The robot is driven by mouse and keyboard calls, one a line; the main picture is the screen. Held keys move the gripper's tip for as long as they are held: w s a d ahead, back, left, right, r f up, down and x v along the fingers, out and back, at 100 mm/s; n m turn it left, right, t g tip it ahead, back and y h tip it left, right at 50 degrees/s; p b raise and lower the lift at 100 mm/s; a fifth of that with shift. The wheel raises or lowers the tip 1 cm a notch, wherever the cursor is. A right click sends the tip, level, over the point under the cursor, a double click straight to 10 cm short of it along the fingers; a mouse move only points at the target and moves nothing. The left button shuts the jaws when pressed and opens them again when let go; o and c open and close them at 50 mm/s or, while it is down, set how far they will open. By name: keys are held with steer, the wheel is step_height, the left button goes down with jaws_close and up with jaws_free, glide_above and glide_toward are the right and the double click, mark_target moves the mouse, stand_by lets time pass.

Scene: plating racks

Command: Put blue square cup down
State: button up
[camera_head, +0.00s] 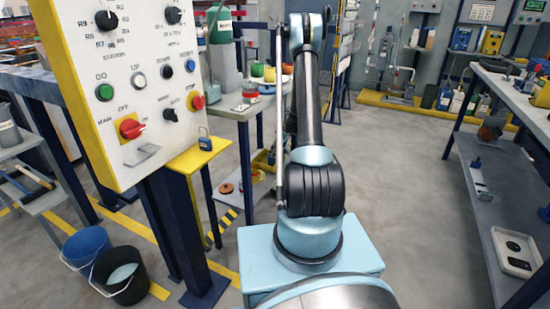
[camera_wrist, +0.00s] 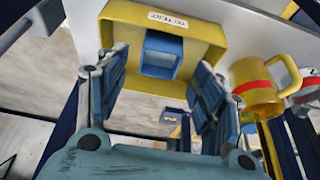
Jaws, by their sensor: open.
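The blue square cup (camera_wrist: 162,42) is in the wrist view, inside a yellow tray (camera_wrist: 206,46) with a white label. My gripper (camera_wrist: 158,84) is open, with one finger at the left and one at the right of the cup's line. Gaps show between both fingers and the cup, and I see no contact. The cup appears to rest in the tray, though its underside is hidden. In the head view my arm hides the gripper, and I cannot make out the cup there.
A yellow mug (camera_wrist: 258,92) with a red band stands right of the tray, close to my right finger. A white mug (camera_wrist: 306,88) is beyond it. In the head view, a control panel (camera_head: 125,85) stands at the left, and a workbench (camera_head: 525,110) at the right.

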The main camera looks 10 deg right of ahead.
steer(key=v, duration=0.6)
steer(key=shift+r, duration=0.2)
steer(key=shift+d, duration=0.1)
